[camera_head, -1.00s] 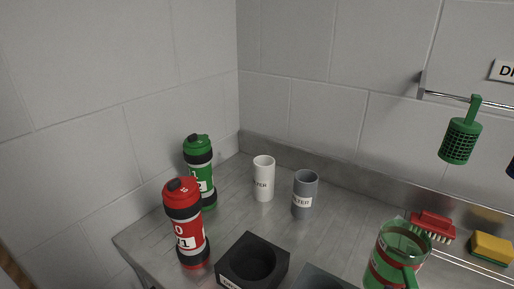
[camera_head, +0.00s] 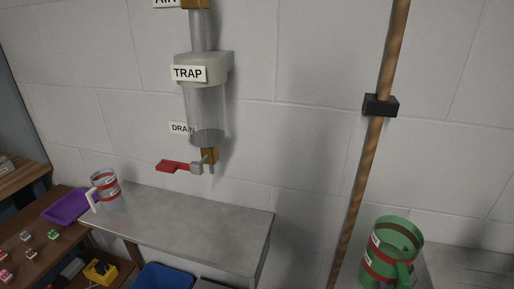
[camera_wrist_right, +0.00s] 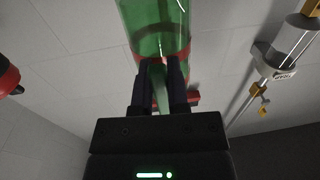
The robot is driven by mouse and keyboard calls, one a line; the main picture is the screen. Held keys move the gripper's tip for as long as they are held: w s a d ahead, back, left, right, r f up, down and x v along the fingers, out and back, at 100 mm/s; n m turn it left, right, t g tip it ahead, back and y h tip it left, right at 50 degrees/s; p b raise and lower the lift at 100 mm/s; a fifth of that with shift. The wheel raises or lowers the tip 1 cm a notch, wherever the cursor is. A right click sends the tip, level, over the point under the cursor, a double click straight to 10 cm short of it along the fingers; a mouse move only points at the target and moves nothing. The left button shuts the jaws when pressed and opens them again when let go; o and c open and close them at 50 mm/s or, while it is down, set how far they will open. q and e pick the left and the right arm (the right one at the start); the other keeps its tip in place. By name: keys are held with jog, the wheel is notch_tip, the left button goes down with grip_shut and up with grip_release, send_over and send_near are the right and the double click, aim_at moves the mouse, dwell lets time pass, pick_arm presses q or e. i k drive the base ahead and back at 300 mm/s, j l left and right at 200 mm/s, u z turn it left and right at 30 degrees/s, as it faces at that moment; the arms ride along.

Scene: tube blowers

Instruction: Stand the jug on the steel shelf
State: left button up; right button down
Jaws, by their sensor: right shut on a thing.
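The green see-through jug (camera_head: 384,262) with red bands and a label is at the lower right of the head view. It looks roughly upright, and its lower part is cut off by the frame edge. In the right wrist view my right gripper (camera_wrist_right: 161,80) is shut on the handle of the green jug (camera_wrist_right: 160,28). The steel shelf (camera_head: 205,228) is left of the held jug, against the wall, with a gap between them. A second, clear jug (camera_head: 106,184) with red bands and a white handle stands at its left end. My left gripper is not in view.
A trap (camera_head: 205,70) with a red-handled drain valve (camera_head: 175,166) hangs above the shelf. A copper-coloured pipe (camera_head: 368,160) rises between shelf and green jug. A purple tray (camera_head: 66,205) and blue bin (camera_head: 165,277) are nearby. The shelf's middle and right are clear.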

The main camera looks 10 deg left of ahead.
aim_at(130, 220)
jog(key=u, duration=0.4)
jog(key=j+u, duration=0.15)
jog(key=u, duration=0.7)
jog(key=i+u, duration=0.1)
jog(key=u, duration=0.35)
jog(key=j+u, duration=0.1)
jog(key=u, duration=0.3)
jog(key=i+j, duration=0.1)
jog(key=i, duration=0.2)
jog(key=i+j+z, duration=0.1)
jog(key=i, duration=0.15)
jog(key=i+z, duration=0.15)
jog(key=z, duration=0.2)
jog(key=i+z, duration=0.15)
jog(key=z, duration=0.2)
jog(key=i+j+z, duration=0.15)
jog(key=z, duration=0.15)
